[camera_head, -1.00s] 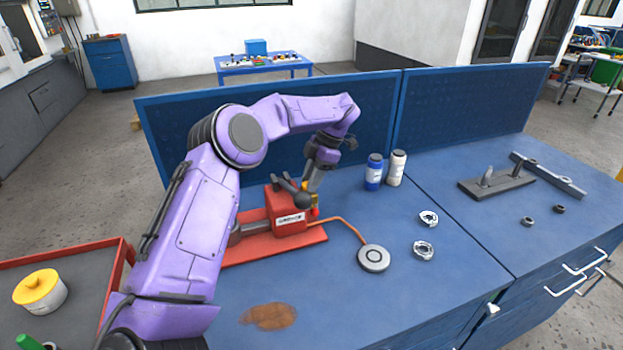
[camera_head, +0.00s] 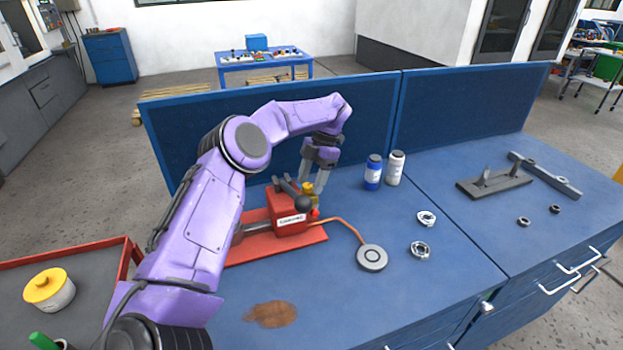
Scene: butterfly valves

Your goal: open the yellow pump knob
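The yellow pump knob (camera_head: 308,190) is a small piece on the right side of the red pump (camera_head: 290,222), which sits on a red base plate. A dark lever with a round black ball (camera_head: 302,203) stands in front of it and partly hides it. My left gripper (camera_head: 314,182) points down just above the knob, with its two grey fingers apart. I cannot tell whether the fingertips touch the knob. My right gripper is not in view.
An orange hose runs from the pump to a grey disc (camera_head: 372,257). A blue bottle (camera_head: 373,172) and a white bottle (camera_head: 395,168) stand to the right. Blue panels (camera_head: 460,105) edge the bench behind. The bench's front middle is clear apart from a brown stain.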

